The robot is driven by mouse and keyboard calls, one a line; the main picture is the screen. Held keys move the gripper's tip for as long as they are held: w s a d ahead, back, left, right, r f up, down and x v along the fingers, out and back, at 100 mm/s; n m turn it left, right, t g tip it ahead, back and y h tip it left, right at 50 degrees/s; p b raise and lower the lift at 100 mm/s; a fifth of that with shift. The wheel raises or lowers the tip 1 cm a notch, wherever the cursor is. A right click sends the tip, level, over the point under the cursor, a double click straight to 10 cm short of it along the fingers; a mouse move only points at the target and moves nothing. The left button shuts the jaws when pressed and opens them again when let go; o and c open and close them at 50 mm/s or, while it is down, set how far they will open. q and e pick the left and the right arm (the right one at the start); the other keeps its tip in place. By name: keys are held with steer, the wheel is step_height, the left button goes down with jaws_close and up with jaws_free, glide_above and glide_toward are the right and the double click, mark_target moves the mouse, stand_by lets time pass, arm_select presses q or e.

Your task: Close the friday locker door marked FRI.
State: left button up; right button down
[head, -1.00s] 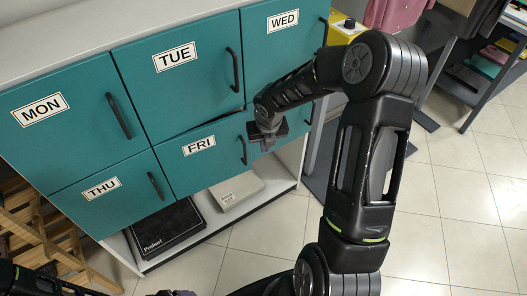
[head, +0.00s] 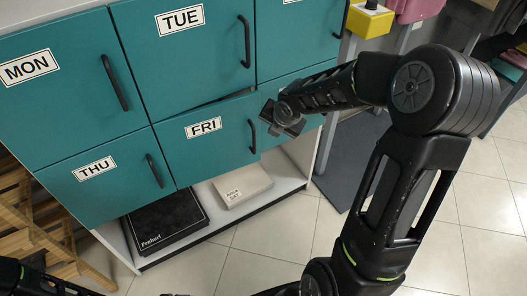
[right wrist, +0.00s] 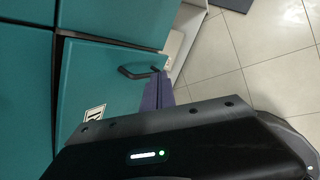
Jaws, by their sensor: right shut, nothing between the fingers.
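The teal FRI door (head: 208,150) is in the lower row of the locker unit, with a white FRI label (head: 204,127) and a black handle (head: 251,136) at its right side. A dark wedge-shaped gap along its top edge shows it slightly ajar. The right wrist view shows the door (right wrist: 100,75), its handle (right wrist: 138,72), part of its label and a dark gap along its edge. My right gripper (head: 283,117) is shut and empty, just right of the handle; contact with the door cannot be told. My left gripper is not clearly visible.
The MON, TUE and THU doors (head: 105,178) look flush. A black box (head: 165,224) and a pale box (head: 242,184) lie on the open shelf below. A wooden rack (head: 38,220) stands at left. Tiled floor (head: 265,262) is clear in front.

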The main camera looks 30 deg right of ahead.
mark_target(259, 129)
arm_select(q)
steer(key=w+f+b, duration=0.1)
steer(key=f+b, duration=1.6)
steer(key=f, duration=0.2)
steer(key=w+a+f+t+b, duration=0.1)
steer(key=w+f+b, duration=0.1)
steer(key=f+b, duration=1.6)
steer(key=shift+w+a+f+b, duration=0.25)
steer(key=shift+f+b, duration=0.1)
steer(key=shift+f, duration=0.35)
arm_select(e)
steer(key=s+f+m+t, duration=0.3)
steer(key=m+t, duration=0.3)
steer(key=m, duration=0.7)
steer(key=s+a+f+m+t+h, duration=0.1)
steer(key=s+f+m+t, duration=0.2)
steer(key=m, duration=0.9)
step_height(259, 129, down, 4)
steer(key=t, duration=0.3)
steer(key=shift+s+r+m, duration=0.2)
steer(key=shift+s+m, duration=0.05)
steer(key=shift+m, duration=0.15)
arm_select(q)
steer(key=shift+d+r, duration=0.1)
arm_select(e)
steer(key=shift+w, duration=0.1)
